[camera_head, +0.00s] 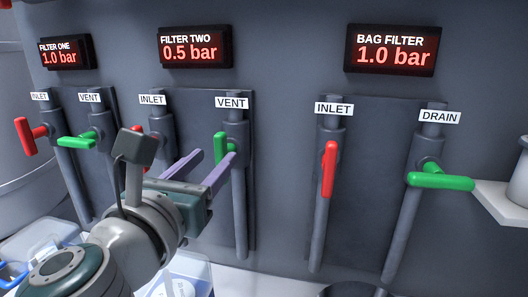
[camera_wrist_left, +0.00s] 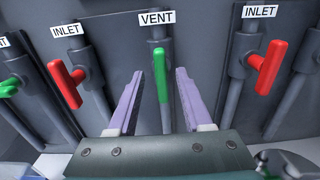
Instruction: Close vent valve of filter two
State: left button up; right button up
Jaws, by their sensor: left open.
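The filter two vent valve has a green handle (camera_head: 219,146) under a VENT label (camera_head: 232,103), below the FILTER TWO display (camera_head: 195,47) reading 0.5 bar. The handle points down, along its pipe. My left gripper (camera_head: 217,155) is open in front of the handle. In the left wrist view the green handle (camera_wrist_left: 160,76) shows upright between the two purple fingers, with gaps on both sides. I cannot tell how far the fingertips reach past it. My right gripper does not show.
Filter two's red inlet handle (camera_wrist_left: 66,84) is to the left. The bag filter's red inlet handle (camera_head: 329,169) and green drain handle (camera_head: 440,181) are to the right. Filter one's red inlet (camera_head: 29,136) and green vent (camera_head: 77,141) handles are far left. A white shelf (camera_head: 501,203) juts out at right.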

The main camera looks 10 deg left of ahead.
aim_at(218, 154)
pick_arm(q)
jog(key=shift+w+d+b, duration=0.1)
jog(key=shift+w+b, duration=0.25)
jog(key=shift+w, duration=1.8)
jog(key=shift+c, duration=0.2)
grip_shut()
